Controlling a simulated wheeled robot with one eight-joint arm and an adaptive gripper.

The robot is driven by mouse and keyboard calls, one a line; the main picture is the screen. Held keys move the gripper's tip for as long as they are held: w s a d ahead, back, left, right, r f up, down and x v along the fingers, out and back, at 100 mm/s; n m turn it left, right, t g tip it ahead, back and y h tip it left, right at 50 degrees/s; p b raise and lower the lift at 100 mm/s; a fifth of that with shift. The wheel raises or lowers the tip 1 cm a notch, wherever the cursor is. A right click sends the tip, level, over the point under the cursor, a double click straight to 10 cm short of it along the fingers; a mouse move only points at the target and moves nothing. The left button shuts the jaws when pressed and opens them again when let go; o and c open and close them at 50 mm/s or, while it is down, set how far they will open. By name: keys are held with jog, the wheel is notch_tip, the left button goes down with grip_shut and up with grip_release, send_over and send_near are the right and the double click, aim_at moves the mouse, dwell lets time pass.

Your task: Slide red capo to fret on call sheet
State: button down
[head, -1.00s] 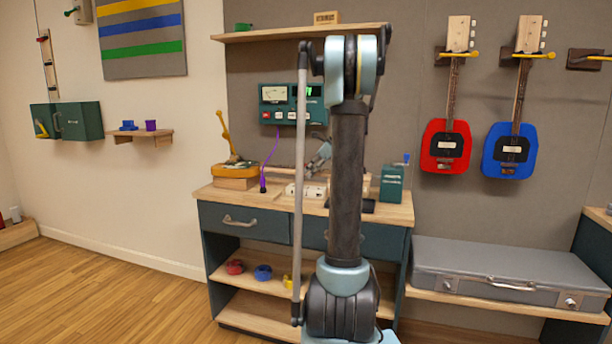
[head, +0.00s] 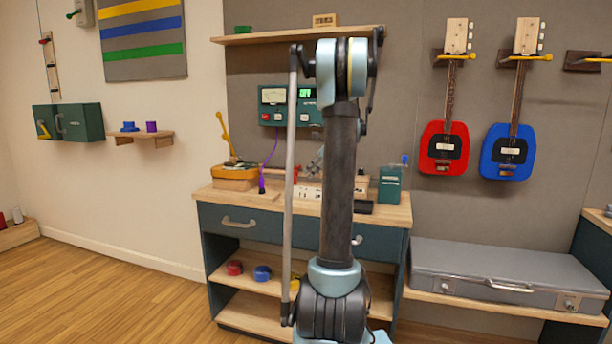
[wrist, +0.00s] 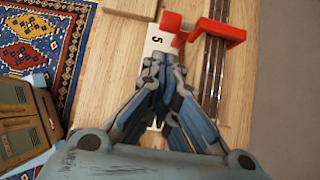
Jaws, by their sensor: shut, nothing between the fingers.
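The red capo (wrist: 222,30) lies across a dark stringed neck (wrist: 213,72) at the top of the wrist view. A white card marked 5 (wrist: 157,42), perhaps part of the call sheet, lies just left of the neck. My gripper (wrist: 165,62) is shut and empty, its fingertips over the card and just below the capo's left end. I cannot tell if they touch the capo. In the head view my gripper (head: 316,160) is small and partly hidden by my arm above the workbench (head: 270,201). A red piece, probably the capo, shows left of it.
A green box (head: 391,184) and a yellow-orange case (head: 234,170) stand on the bench. A meter unit (head: 290,104) hangs behind it. Red (head: 443,146) and blue (head: 508,151) guitars hang to the right. A grey case (head: 510,272) lies on the bench at right.

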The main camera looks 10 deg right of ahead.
aim_at(296, 172)
jog(key=d+v, duration=0.1)
jog(key=v, duration=1)
jog(key=x, duration=1.1)
jog(key=shift+s+a+r, duration=0.1)
jog(key=shift+s+a, duration=0.05)
jog(key=shift+w+a, duration=0.3)
jog(key=shift+a, duration=0.2)
jog(key=shift+w+a, duration=0.25)
jog(key=shift+a, duration=0.2)
jog(key=shift+w+a+f, duration=0.25)
jog(key=shift+w+a, duration=0.15)
jog(key=shift+a, duration=0.2)
